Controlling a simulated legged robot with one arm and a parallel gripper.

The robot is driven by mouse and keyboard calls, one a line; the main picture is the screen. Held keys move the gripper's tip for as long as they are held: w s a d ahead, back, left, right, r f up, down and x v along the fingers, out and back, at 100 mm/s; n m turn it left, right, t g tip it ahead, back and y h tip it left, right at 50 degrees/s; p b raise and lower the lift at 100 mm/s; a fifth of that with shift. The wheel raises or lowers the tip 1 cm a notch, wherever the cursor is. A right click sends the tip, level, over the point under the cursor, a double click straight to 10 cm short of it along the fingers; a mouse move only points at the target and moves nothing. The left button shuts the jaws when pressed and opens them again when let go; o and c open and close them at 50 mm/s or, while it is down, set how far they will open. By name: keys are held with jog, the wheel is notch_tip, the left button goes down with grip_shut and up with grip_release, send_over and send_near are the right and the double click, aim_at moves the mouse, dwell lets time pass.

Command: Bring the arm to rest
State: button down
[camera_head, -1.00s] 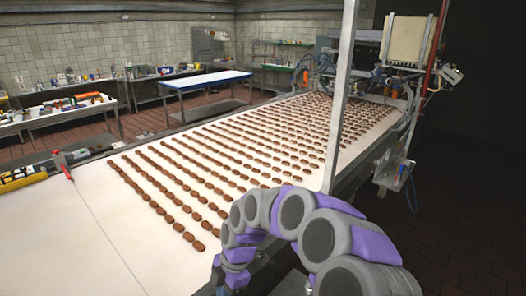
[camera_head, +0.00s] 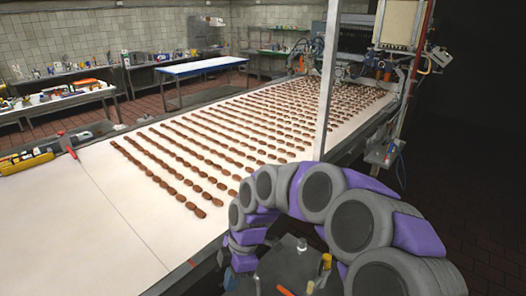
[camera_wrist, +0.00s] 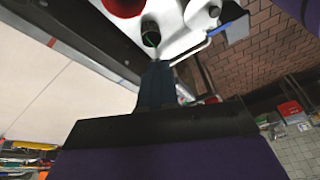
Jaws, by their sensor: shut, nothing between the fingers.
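My arm, grey with purple bands, arches up from the lower right in the head view and bends down at its left end, beside the near edge of the conveyor. My gripper shows in the wrist view as dark fingers (camera_wrist: 157,85) held together, with nothing seen between them. In the head view the fingers cannot be made out. A white part with a red disc and a black knob (camera_wrist: 150,38) lies just beyond the fingertips in the wrist view. Whether they touch is unclear.
The pale conveyor (camera_head: 110,225) carries many rows of brown biscuits (camera_head: 180,183). A metal post (camera_head: 327,85) rises at its near edge, and a machine (camera_head: 350,50) stands at its far end. A red-handled tool (camera_head: 67,144) lies at left. Dark floor (camera_head: 470,170) at right looks clear.

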jog(key=s+d+m+h+b, duration=0.3)
jog(key=s+d+m+b, duration=0.3)
jog(key=s+d+m, duration=1.6)
jog(key=s, duration=0.3)
jog(key=shift+f+m+t, duration=0.3)
jog(key=shift+f+m, duration=0.05)
jog(key=shift+m, duration=0.05)
jog(key=shift+s, duration=0.1)
dwell(0.3)
